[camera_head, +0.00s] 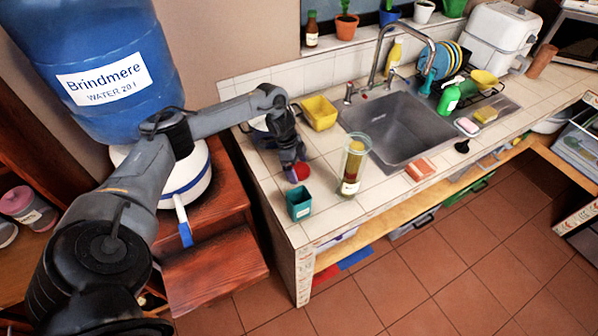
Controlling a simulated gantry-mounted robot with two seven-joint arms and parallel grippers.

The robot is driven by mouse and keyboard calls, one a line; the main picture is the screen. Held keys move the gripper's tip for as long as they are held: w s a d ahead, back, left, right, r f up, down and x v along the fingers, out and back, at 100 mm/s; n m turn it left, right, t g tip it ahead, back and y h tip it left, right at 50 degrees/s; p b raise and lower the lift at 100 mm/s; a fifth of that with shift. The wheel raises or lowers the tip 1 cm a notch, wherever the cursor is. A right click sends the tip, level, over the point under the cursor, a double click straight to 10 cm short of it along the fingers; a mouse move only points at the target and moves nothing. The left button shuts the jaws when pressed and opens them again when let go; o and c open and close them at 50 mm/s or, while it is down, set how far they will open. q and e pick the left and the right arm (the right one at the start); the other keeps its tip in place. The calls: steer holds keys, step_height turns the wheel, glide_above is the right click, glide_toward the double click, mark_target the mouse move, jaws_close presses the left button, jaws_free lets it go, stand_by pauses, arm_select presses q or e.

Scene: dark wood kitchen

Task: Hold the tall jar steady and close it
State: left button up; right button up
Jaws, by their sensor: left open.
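The tall jar (353,172) stands upright on the white tiled counter, left of the sink. It is clear, with a pale label low on its side and darker contents at the bottom. Its top shows a pale greenish rim; I cannot tell whether a lid sits there. My left gripper (294,168) is open and points down over the counter, left of the jar and apart from it. A small red round thing (301,171) shows right at its fingertips, partly hidden by them; I cannot tell whether it is a lid. My right gripper is not in view.
A teal square cup (299,203) stands near the counter's front left edge. A yellow tub (319,113) is behind my gripper. The sink (398,128) lies right of the jar, and a reddish sponge-like block (420,169) is near the front edge.

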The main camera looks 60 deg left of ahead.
mark_target(297, 170)
arm_select(q)
steer(key=shift+c, duration=0.5)
steer(key=c, duration=0.8)
steer(key=shift+r, duration=0.2)
step_height(297, 170, up, 2)
steer(key=shift+r+p, duration=0.1)
steer(key=shift+p, duration=1.1)
step_height(297, 170, up, 15)
steer(key=p, duration=1.5)
steer(key=shift+r, duration=0.2)
